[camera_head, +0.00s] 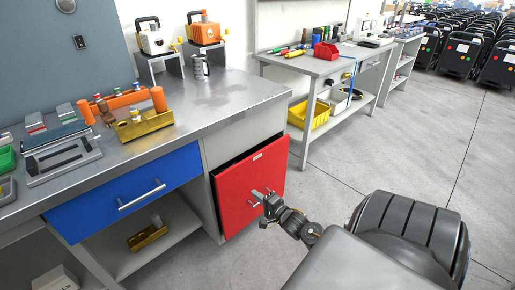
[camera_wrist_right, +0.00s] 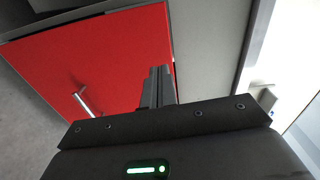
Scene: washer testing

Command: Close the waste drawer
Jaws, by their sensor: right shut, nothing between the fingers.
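The waste drawer has a red front (camera_head: 240,195) with a small white label and a metal handle, under the right end of the steel workbench. The front stands a little out from the cabinet, with a dark gap along its top edge. My right gripper (camera_head: 265,198) is in front of the red face, by the handle, and is shut and empty. In the right wrist view its closed fingers (camera_wrist_right: 158,86) point at the red panel (camera_wrist_right: 110,60), to the right of the handle (camera_wrist_right: 86,104). Whether the fingertips touch the panel is unclear. My left gripper is out of view.
A blue drawer (camera_head: 130,195) is left of the red one, above an open shelf (camera_head: 155,245). The workbench top (camera_head: 215,95) holds tools and trays. A second table (camera_head: 325,68) stands behind, right. Grey floor (camera_head: 370,150) to the right is clear.

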